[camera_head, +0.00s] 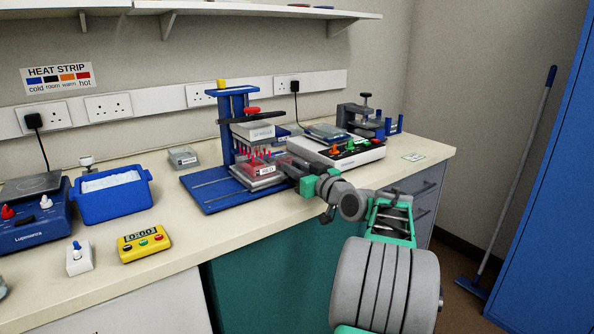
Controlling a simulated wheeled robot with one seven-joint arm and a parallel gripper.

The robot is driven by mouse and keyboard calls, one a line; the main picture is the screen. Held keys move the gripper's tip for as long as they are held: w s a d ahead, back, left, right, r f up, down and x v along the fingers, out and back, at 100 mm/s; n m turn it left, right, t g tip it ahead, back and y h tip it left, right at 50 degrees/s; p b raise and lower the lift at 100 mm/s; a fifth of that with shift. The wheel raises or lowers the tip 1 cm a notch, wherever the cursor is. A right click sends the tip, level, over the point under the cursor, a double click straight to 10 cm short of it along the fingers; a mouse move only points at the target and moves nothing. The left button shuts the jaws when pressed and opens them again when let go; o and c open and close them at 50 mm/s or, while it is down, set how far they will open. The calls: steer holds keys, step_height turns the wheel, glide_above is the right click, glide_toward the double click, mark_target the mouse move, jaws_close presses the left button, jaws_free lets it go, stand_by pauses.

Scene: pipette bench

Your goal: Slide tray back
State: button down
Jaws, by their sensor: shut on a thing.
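The tray (267,182) is a low pale-grey carrier with a red-topped, labelled box on it. It sits on the blue base plate (205,202) of a blue press stand (227,127). A row of red pins hangs from the stand's white head (260,132) just above the tray. My gripper (289,171) is at the tray's right side, with my arm reaching in from the right front. The gripper is shut on the tray's edge. Its fingertips are small and partly hidden, so the exact contact is hard to see.
A white device with coloured knobs (337,153) stands right of the stand, close to my arm. A blue ice tub (110,195), a yellow timer (144,244) and a white switch box (79,258) stand left. The bench front between timer and arm is clear.

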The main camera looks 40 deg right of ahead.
steer(key=c, duration=1.3)
jaws_free()
steer(key=shift+d, duration=0.25)
steer(key=shift+s, duration=0.1)
steer(key=s, duration=0.7)
steer(key=shift+s+a, duration=0.2)
steer(key=shift+s, duration=0.15)
